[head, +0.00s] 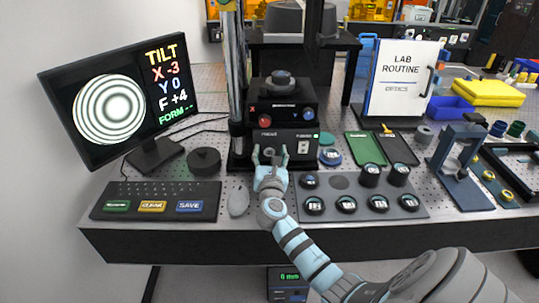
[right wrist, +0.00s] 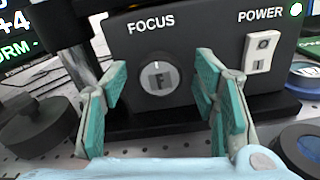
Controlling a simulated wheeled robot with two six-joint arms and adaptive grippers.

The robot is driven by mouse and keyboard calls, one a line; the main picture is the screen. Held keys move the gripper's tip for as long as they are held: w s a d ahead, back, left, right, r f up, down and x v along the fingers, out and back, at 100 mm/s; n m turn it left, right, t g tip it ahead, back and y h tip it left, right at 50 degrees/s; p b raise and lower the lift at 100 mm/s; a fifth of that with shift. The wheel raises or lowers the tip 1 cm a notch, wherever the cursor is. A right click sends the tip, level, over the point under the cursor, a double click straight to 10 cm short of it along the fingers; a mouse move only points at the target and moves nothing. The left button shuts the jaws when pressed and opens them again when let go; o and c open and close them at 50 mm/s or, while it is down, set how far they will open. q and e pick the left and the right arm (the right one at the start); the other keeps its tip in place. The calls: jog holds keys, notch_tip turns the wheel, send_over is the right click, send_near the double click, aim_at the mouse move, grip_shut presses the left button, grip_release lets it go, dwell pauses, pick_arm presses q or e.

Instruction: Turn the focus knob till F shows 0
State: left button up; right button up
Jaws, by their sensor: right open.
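In the head view my right gripper (head: 270,158) is in front of the base (head: 300,141) and hides the knob. The monitor (head: 121,97) reads TILT X -3, Y 0, F +4 and FORM --, beside a ring pattern. My left gripper is not in view.
A power switch (right wrist: 262,50) is right of the knob, with a lit green lamp. A dark round puck (head: 204,160) stands left of the gripper. A keyboard panel (head: 155,200), a mouse (head: 239,202) and a tray of round parts (head: 418,209) are in front.

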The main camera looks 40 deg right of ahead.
jog(key=c, duration=1.2)
jog(key=shift+o, duration=0.2)
jog(key=shift+r+n+p, duration=0.15)
jog(key=shift+n+p, duration=0.85)
jog(key=shift+n, duration=0.2)
jog(key=n+p, duration=0.1)
jog(key=n, duration=0.1)
jog(key=shift+a+n+p, duration=0.1)
jog(key=shift+n+p, duration=0.2)
jog(key=shift+p, duration=0.1)
jog(key=n+p, duration=0.2)
jog(key=n, duration=0.1)
jog(key=shift+n, duration=0.3)
jog(key=shift+w+f+n+p, duration=0.15)
jog(key=shift+n+p, duration=0.55)
jog(key=shift+n, duration=0.9)
jog(key=shift+a+f, duration=0.1)
